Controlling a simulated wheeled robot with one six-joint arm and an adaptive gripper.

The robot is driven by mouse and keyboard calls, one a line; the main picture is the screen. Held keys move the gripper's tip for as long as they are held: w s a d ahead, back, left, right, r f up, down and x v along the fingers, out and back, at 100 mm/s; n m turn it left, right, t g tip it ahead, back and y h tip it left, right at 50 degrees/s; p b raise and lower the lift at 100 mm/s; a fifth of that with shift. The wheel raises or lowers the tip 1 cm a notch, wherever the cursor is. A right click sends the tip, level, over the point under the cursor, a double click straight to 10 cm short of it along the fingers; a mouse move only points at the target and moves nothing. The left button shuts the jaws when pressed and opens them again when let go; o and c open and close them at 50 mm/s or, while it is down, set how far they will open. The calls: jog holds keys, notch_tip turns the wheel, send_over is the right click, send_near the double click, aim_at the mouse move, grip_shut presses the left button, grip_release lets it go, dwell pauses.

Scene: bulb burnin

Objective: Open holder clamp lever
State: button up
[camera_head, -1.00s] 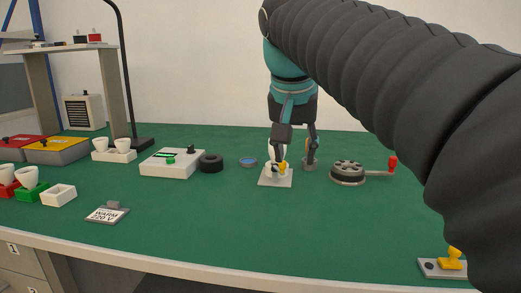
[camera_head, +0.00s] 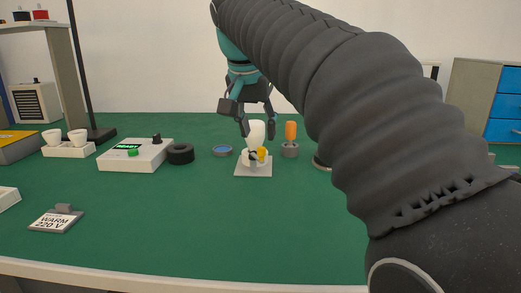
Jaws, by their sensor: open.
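The holder (camera_head: 253,169) is a pale square plate on the green table, with a white bulb (camera_head: 256,133) standing upright on it. A small yellow part (camera_head: 262,154), which looks like the clamp lever, sits at the front right of the bulb's base. Whether the lever is open or closed is too small to tell. My gripper (camera_head: 257,133) points down over the holder, fingers apart, one on each side of the bulb's upper part. I cannot tell whether a finger touches the bulb. The yellow part is below the fingertips.
An orange-topped item in a grey base (camera_head: 290,150) stands close right of the holder. A blue-topped dish (camera_head: 222,151), a black ring (camera_head: 181,154) and a white box reading READY (camera_head: 135,155) are left. A WARM 220 V sign (camera_head: 55,219) stands front left. The front middle is clear.

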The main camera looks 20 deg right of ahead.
aim_at(261, 148)
jog(key=shift+b+x, duration=0.35)
jog(key=shift+x, duration=2.15)
jog(key=shift+d, duration=0.1)
grip_shut()
